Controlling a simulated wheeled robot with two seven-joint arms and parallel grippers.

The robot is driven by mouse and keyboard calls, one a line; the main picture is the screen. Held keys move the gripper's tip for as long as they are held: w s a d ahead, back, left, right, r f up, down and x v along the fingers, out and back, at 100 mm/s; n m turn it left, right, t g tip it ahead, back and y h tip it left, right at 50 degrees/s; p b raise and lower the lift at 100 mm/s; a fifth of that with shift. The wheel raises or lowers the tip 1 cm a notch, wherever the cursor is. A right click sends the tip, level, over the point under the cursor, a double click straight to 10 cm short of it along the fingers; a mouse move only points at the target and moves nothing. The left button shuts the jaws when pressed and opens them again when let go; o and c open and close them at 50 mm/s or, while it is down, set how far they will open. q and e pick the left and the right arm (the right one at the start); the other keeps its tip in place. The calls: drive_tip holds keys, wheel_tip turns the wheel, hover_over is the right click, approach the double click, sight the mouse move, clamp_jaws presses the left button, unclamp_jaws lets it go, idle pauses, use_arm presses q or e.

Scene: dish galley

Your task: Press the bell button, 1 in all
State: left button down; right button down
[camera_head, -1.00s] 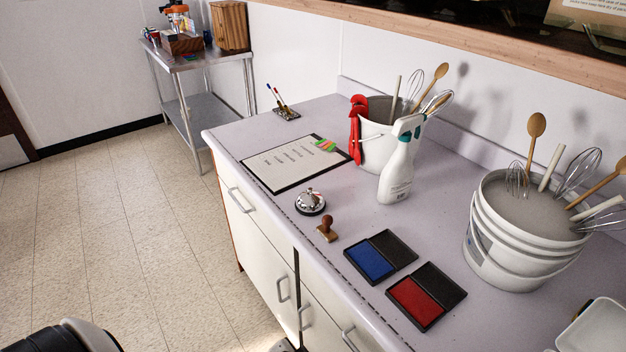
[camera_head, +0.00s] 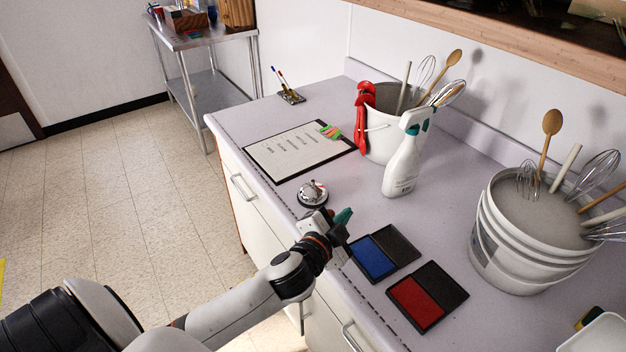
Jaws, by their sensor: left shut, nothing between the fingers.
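The bell (camera_head: 312,194), a silver dome on a dark base with its button on top, stands upright on the counter near the front edge. My left gripper (camera_head: 343,217) is shut and empty. In the picture it shows just below and to the right of the bell, and part of it comes close to the bell's near side. I cannot tell whether they touch. The bell's top remains visible. My right gripper is out of view.
On the counter (camera_head: 450,215) are a clipboard (camera_head: 285,160), a blue ink pad (camera_head: 372,258), a red ink pad (camera_head: 416,303), a white spray bottle (camera_head: 402,170) and two buckets of utensils (camera_head: 384,148), (camera_head: 520,240). The wooden stamp is hidden behind my left gripper.

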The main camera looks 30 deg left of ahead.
use_arm(q)
drive_tip(key=w+d+r+m+t+h, duration=0.3)
drive_tip(key=w+r+m+h, duration=0.5)
drive_tip(key=m, duration=0.4)
drive_tip(key=m+g+y, duration=0.1)
drive_tip(key=m+g, duration=1.1)
drive_tip(key=m, duration=0.3)
hover_over(313, 182)
drive_tip(key=a, duration=0.1)
drive_tip(key=shift+s+a+r, duration=0.1)
drive_tip(key=shift+s+a, duration=0.1)
drive_tip(key=shift+s, duration=0.1)
wheel_tip(313, 182, down, 8)
drive_tip(key=b, duration=0.6)
drive_tip(key=shift+f, duration=0.45)
drive_tip(key=shift+d, duration=0.1)
